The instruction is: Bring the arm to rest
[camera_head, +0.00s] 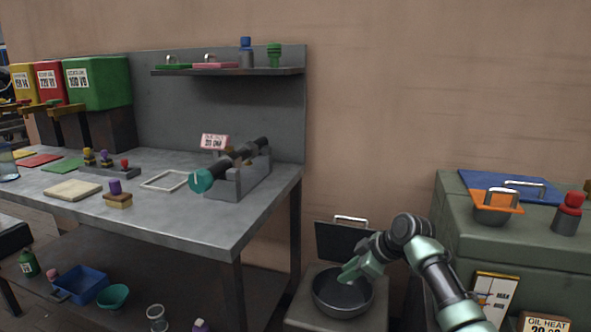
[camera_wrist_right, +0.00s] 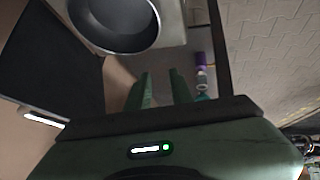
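My right arm comes in from the lower right in the head view. Its green gripper (camera_head: 352,272) hangs over the back rim area of a dark round pan (camera_head: 342,296) on a grey stand. In the right wrist view my right gripper (camera_wrist_right: 160,84) shows two green fingers set apart with nothing between them. The pan (camera_wrist_right: 115,20) lies beyond the fingertips there, and its inside looks empty. Whether the gripper touches the pan's rim cannot be told. My left gripper is in neither view.
A dark upright panel with a handle (camera_head: 338,240) stands behind the pan. A green chest (camera_head: 470,250) on the right bears an orange-lidded container (camera_head: 492,207) and a red-topped bottle (camera_head: 568,213). The grey workbench (camera_head: 235,222) is on the left. The wall above the pan is clear.

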